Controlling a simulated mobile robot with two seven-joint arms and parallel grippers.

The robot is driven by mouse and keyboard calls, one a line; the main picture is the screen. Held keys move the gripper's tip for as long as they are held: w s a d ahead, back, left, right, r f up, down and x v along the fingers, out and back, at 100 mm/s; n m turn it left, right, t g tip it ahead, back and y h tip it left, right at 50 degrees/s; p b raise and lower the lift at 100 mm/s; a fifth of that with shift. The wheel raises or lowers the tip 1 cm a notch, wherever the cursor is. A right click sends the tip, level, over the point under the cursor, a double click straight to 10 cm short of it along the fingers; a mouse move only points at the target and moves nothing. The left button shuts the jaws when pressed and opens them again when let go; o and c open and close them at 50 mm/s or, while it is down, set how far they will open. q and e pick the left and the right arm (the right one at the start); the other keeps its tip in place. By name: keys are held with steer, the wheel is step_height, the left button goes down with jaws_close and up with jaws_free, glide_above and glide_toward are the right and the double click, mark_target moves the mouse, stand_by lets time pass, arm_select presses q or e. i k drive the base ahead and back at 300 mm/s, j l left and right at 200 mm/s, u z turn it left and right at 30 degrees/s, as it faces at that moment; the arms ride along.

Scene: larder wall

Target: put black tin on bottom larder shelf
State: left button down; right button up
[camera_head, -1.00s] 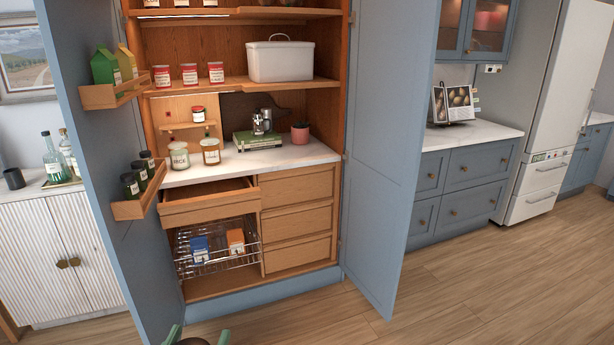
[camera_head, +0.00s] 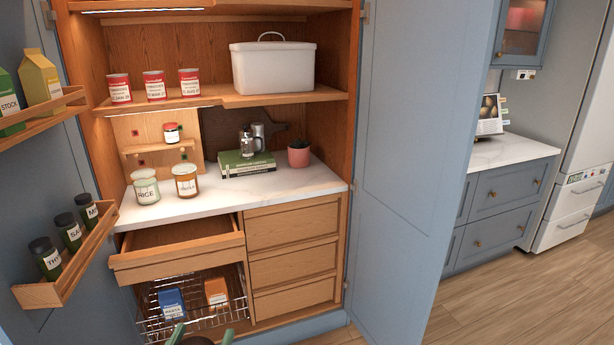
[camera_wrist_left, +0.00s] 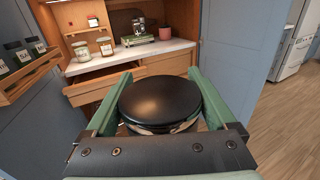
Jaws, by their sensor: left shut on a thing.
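The black tin (camera_wrist_left: 160,102) is round with a dark, smooth lid, and fills the space between my left gripper's fingers in the left wrist view. My left gripper (camera_wrist_left: 153,108) is shut on it, with a green finger on each side. In the head view, my left gripper (camera_head: 203,339) shows only as green fingertips at the bottom edge, in front of the larder. The larder's lower wall shelf (camera_head: 214,101) holds several red-and-white tins (camera_head: 154,86) and a white lidded bin (camera_head: 272,66). My right gripper is out of view.
The marble counter (camera_head: 230,192) holds jars (camera_head: 185,180), green books (camera_head: 246,164) and a pink pot (camera_head: 299,153). Below, a drawer (camera_head: 178,258) stands open over a wire basket (camera_head: 205,317). Open blue doors flank the larder; the left carries spice racks (camera_head: 75,262).

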mark_target(219, 93)
steer(key=i, duration=1.2)
